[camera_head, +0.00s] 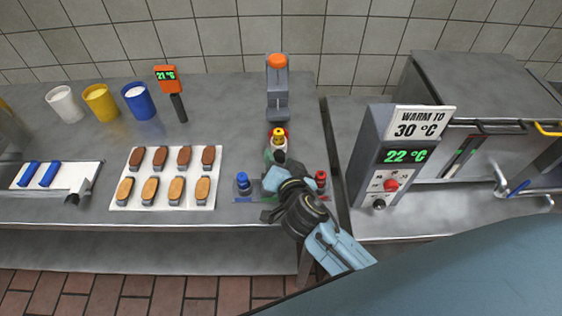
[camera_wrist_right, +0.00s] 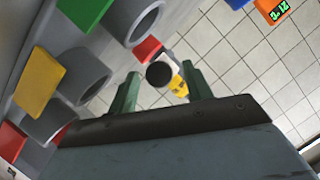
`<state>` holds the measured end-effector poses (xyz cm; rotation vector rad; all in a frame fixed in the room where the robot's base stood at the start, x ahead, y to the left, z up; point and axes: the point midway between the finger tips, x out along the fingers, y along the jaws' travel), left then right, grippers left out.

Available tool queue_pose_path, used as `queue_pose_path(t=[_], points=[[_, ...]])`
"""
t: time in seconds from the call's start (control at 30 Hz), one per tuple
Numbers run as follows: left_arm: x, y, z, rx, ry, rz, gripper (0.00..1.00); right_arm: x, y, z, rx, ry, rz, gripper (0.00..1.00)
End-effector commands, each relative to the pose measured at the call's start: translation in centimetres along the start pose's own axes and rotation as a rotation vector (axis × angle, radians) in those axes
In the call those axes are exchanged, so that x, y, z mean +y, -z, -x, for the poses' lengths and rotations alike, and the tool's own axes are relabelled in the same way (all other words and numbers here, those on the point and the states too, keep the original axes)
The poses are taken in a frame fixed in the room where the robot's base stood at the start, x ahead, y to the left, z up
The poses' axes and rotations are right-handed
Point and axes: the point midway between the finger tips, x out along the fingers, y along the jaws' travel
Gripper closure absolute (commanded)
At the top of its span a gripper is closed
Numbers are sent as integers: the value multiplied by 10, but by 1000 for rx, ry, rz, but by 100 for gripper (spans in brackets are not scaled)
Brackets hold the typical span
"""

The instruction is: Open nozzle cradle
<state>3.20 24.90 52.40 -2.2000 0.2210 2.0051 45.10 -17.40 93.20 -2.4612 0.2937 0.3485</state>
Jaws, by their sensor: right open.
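My right gripper (camera_head: 274,163) is open over the front right of the grey worktable. Its two green fingers (camera_wrist_right: 160,88) are apart in the right wrist view. A yellow-and-red capped piece (camera_head: 278,139) stands just beyond the fingertips. A dark round end with yellow and red parts (camera_wrist_right: 160,75) shows between the fingers in the wrist view; I cannot tell whether they touch it. A blue-topped piece (camera_head: 243,184) and a red-topped piece (camera_head: 320,179) stand either side of the gripper. Grey rings (camera_wrist_right: 84,76) with coloured tabs line the wrist view's left. The gripper hides much of this group.
A grey stand with an orange top (camera_head: 277,88) is behind. A white tray of biscuits (camera_head: 128,190) lies left. Three cups, including a blue one (camera_head: 139,102), and an orange thermometer (camera_head: 167,76) stand further back. A warming machine (camera_head: 378,140) stands right.

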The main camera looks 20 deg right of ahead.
Motion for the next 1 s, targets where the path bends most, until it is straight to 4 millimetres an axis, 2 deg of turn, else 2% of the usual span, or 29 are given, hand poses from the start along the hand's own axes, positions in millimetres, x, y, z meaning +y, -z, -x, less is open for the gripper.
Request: queue_pose_path(t=[0.13, 0.23, 0.5, 0.7, 0.83, 1.0], points=[[0, 0, 0, 0, 0, 0, 64, 1, -1, 7, -1, -1, -1, 50], [0, 0, -1, 1, 0, 0, 64, 1, -1, 20, -2, -2, -3, 50], [0, 0, -5, 1, 0, 0, 64, 2, -2, 76, -2, -3, -4, 50], [0, 0, -8, 1, 0, 0, 64, 1, -1, 112, -2, -3, -2, 50], [0, 0, -10, 1, 0, 0, 64, 0, -1, 125, -2, 0, -2, 50], [0, 0, -11, 0, 0, 1, 64, 0, 0, 133, 0, 0, 0, 50]])
